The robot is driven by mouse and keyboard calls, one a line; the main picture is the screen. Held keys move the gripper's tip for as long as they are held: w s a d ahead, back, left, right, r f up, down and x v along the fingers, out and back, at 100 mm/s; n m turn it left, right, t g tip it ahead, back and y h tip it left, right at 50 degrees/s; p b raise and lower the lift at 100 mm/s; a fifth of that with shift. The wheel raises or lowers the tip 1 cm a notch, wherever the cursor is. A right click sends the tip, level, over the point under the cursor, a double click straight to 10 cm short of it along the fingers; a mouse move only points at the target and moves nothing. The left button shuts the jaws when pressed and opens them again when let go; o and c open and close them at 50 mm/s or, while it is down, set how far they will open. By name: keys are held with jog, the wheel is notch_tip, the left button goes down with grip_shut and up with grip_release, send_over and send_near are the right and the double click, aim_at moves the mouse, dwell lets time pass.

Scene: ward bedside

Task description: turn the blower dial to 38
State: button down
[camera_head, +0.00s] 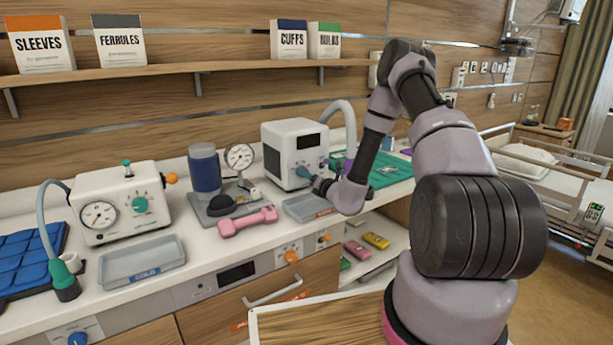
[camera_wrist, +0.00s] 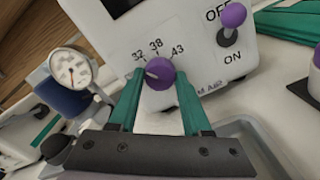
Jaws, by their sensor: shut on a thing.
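The blower is a white box (camera_head: 293,138) with a dark display, standing on the counter; its front fills the top of the wrist view (camera_wrist: 130,40). Its round purple dial (camera_wrist: 160,74) sits below the printed marks 32, 38 and 43. A pale pointer line on the dial points left, towards the 32 side. My gripper (camera_wrist: 160,86) has its two green fingers on either side of the dial and is shut on it. In the head view my gripper (camera_head: 312,179) is at the blower's front, and the dial is mostly hidden there.
A purple-knobbed switch (camera_wrist: 230,30) marked OFF and ON is right of the dial, its lever tilted towards OFF. A grey tray (camera_head: 308,207) lies below my gripper. A pink dumbbell (camera_head: 248,221) and a gauge (camera_head: 239,157) stand to the left, a green mat (camera_head: 390,172) to the right.

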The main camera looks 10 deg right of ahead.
jog(key=m, duration=0.5)
jog(key=shift+m, duration=0.3)
jog(key=m, duration=0.5)
dwell(0.4)
jog(key=shift+c, duration=1.7)
grip_release()
jog(key=v, duration=1.1)
